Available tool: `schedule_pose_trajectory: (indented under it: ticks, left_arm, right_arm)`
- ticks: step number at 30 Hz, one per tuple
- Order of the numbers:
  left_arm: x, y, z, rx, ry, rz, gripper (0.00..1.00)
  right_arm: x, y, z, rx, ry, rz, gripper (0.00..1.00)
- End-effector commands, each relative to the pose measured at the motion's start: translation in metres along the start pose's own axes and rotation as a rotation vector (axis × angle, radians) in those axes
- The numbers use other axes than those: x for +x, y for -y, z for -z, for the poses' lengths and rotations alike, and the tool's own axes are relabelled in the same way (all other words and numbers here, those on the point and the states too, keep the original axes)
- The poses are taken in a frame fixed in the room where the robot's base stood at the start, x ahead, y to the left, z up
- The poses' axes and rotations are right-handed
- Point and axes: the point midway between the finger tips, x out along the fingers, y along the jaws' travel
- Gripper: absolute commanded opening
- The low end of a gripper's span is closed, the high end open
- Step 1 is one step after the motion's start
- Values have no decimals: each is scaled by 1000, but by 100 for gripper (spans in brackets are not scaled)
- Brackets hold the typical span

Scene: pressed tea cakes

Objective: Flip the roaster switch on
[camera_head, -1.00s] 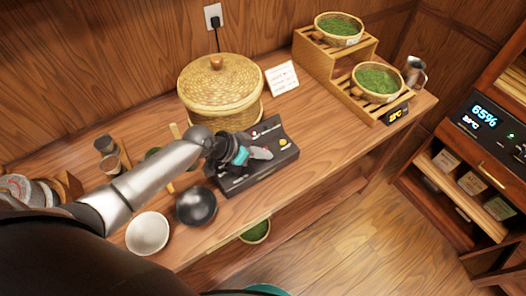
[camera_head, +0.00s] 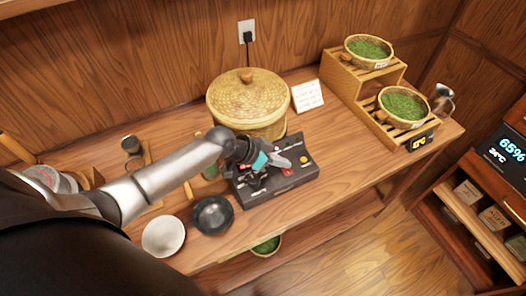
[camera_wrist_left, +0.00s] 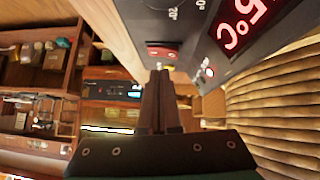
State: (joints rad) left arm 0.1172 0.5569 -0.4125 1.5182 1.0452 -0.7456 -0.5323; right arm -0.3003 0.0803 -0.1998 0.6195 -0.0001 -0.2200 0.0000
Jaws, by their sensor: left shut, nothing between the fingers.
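The black control box (camera_head: 304,176) stands on the wooden bench in front of the lidded wicker basket. In the left wrist view, the shut fingers (camera_wrist_left: 160,76) point at a red switch (camera_wrist_left: 161,53) on the dark panel. I cannot tell whether they touch it. A lit red display (camera_wrist_left: 240,20) and a small red light (camera_wrist_left: 209,72) are to the right.
The wicker basket (camera_head: 247,101) is close behind the box. A black bowl (camera_head: 213,215) and a white bowl (camera_head: 163,237) stand to its left. A white card (camera_head: 307,96) and a wooden stand (camera_head: 366,106) with tea baskets are behind right. The bench right of the box is clear.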

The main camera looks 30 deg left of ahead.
Motion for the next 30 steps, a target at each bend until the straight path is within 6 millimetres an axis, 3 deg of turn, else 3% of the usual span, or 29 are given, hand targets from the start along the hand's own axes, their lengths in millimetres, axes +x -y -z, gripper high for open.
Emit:
schedule_pose_trajectory:
  ticks: [6, 21, 30]
  left_arm:
    - [-16, -8, 25, -1, -1, 1, 0]
    - [-90, -20, 18, 1, 3, 2, 0]
    - [-110, -24, 18, -2, 0, 2, 0]
  right_arm:
    - [-29, 0, 3, 0, 0, 0, 50]
    - [-32, 1, 3, 1, 0, 2, 50]
    - [-33, 1, 3, 1, 0, 2, 50]
